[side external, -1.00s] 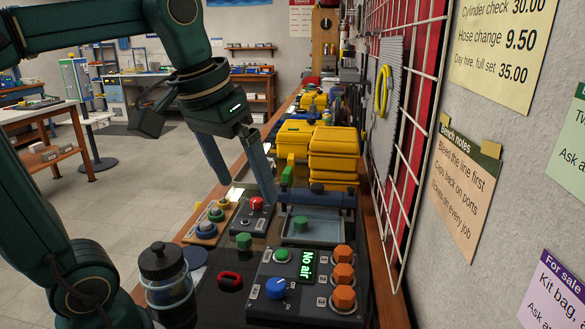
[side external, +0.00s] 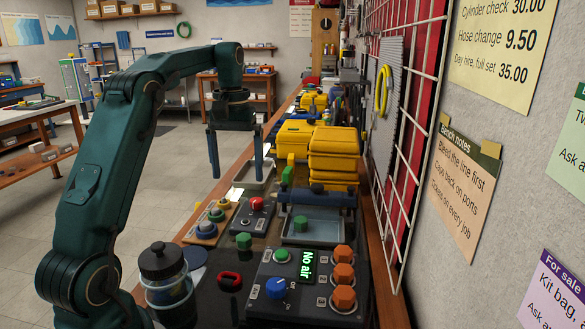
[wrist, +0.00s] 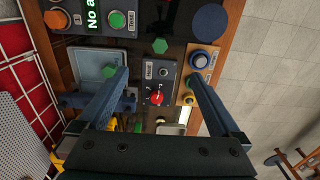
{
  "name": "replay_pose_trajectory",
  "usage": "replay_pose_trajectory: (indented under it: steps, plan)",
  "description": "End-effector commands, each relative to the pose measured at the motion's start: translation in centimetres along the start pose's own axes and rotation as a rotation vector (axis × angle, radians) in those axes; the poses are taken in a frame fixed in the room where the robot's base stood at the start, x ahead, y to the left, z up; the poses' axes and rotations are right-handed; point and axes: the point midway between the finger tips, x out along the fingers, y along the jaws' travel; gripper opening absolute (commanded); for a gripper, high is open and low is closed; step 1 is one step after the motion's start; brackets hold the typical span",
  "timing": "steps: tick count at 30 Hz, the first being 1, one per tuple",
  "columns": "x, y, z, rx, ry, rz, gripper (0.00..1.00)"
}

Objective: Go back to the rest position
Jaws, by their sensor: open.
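My gripper (side external: 235,158) is open, with its two blue fingers apart and nothing between them. In the side external view it hangs pointing down above the far part of the bench, near a shallow light tray (side external: 254,173). In the wrist view the fingers (wrist: 158,82) spread over a small dark box with a red knob (wrist: 157,98), well above it. The same red-knob box (side external: 257,212) stands on the bench below and in front of my gripper in the side external view.
A panel reading "No air" (side external: 290,298) with orange knobs is at the bench front. A button board (side external: 207,231), a green hexagonal piece (side external: 243,241), a red ring-like piece (side external: 230,281) and a lidded jar (side external: 168,290) stand nearby. Yellow cases (side external: 333,150) and a wire grid (side external: 412,110) flank the right.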

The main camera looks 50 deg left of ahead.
Motion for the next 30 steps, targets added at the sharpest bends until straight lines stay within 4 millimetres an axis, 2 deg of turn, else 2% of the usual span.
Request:
replay_pose_trajectory:
  steps: [18,30]
  plan:
    - [8.3,0.0,0.1,0.002,-0.003,0.0,1.0]
    - [9.0,0.1,0.1,0.002,0.002,0.0,1.0]
